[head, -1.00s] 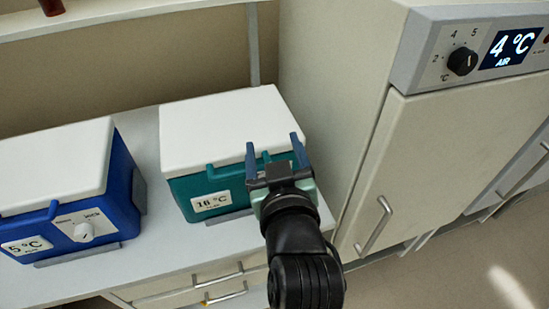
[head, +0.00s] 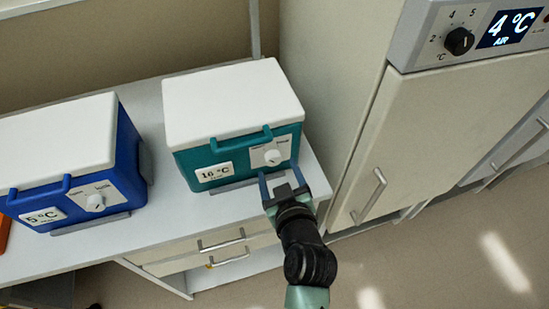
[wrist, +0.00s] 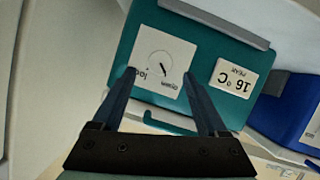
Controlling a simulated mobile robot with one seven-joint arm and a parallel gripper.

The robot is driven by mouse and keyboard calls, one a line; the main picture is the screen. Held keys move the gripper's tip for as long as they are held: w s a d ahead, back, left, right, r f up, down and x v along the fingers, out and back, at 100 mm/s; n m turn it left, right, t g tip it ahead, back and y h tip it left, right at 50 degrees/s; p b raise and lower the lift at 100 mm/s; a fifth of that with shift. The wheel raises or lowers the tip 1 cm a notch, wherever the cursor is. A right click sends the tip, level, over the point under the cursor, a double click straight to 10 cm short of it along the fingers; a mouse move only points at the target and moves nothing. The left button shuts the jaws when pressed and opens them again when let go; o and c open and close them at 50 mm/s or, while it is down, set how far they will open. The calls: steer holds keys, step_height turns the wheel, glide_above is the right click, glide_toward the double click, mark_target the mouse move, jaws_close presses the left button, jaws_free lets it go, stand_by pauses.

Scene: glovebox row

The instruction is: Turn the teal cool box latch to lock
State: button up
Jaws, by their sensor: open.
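The teal cool box (head: 240,142) with a white lid and a "16 °C" label stands on the bench in the head view. Its latch (head: 272,156) is a round white knob on a pale plate at the right of its front. My gripper (head: 280,173) is open and empty, just in front of and below the latch. In the wrist view the box front (wrist: 122,88) appears upside down. The latch (wrist: 160,66) shows between the fingers (wrist: 159,77), apart from them as far as I can see.
A blue cool box (head: 128,165) labelled "5 °C" stands to the left with a similar latch (head: 95,202). A tall cabinet (head: 335,110) with a handle and a "4 °C" display rises close on the right. Drawers (head: 180,262) lie below the bench.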

mark_target(274, 161)
steer(key=shift+x, duration=2.4)
steer(key=shift+c, duration=0.2)
jaws_close()
